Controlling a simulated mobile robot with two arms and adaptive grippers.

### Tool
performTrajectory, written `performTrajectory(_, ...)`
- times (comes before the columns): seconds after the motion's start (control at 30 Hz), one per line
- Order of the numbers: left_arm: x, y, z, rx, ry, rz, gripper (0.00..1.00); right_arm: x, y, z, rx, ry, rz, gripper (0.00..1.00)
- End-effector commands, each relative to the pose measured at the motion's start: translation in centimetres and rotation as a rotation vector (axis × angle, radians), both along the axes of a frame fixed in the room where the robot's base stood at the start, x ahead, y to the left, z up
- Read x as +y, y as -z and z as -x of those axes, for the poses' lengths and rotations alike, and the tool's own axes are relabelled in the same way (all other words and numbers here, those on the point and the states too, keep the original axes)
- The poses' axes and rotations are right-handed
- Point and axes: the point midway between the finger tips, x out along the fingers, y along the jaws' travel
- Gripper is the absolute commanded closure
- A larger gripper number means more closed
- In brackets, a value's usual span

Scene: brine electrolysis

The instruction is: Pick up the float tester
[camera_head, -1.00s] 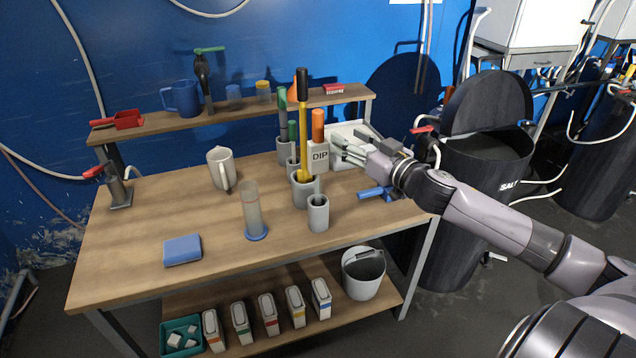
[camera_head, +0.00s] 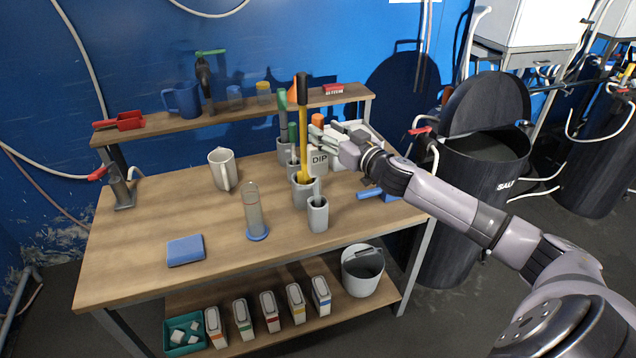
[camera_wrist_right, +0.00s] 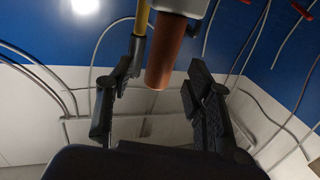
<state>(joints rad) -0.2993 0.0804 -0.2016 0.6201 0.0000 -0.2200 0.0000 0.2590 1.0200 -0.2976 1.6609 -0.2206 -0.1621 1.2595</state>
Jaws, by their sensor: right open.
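An upright orange handle (camera_head: 317,119) rises above a grey block marked DIP (camera_head: 319,158); no label reads float tester, so I cannot tell whether this is it. My right gripper (camera_head: 318,138) is open at the handle. In the right wrist view the handle (camera_wrist_right: 168,55) hangs between the spread fingers (camera_wrist_right: 155,88), with clear gaps on both sides. A yellow rod with a black grip (camera_head: 303,130) stands beside it in a grey cup (camera_head: 303,194). The rod (camera_wrist_right: 140,20) shows close to one finger. My left gripper is not in view.
A clear cylinder on a blue base (camera_head: 254,212), a grey cup (camera_head: 318,214), a white jug (camera_head: 222,170) and a blue box (camera_head: 185,250) stand on the bench. Green-handled tools (camera_head: 283,105) stand behind the rod. The bench's front left (camera_head: 130,270) is clear.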

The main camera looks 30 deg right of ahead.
Motion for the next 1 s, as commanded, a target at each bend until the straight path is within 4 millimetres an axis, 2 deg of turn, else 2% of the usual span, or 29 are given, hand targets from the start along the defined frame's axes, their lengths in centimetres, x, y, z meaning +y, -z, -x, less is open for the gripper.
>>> performTrajectory(0.1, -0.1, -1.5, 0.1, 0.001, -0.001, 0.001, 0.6, 0.1, -0.7, -1.7, -0.003, 0.0, -0.002, 0.52)
performTrajectory(0.3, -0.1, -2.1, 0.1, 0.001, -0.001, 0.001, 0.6, 0.3, -0.3, -3.7, -0.002, 0.0, -0.002, 0.52)
performTrajectory(0.6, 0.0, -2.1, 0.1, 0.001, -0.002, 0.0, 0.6, 0.3, 0.0, -4.0, 0.0, -0.001, 0.0, 0.52)
performTrajectory(1.0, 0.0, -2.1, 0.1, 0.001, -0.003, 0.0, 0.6, 0.3, 0.0, -4.0, 0.0, -0.001, 0.0, 0.78)
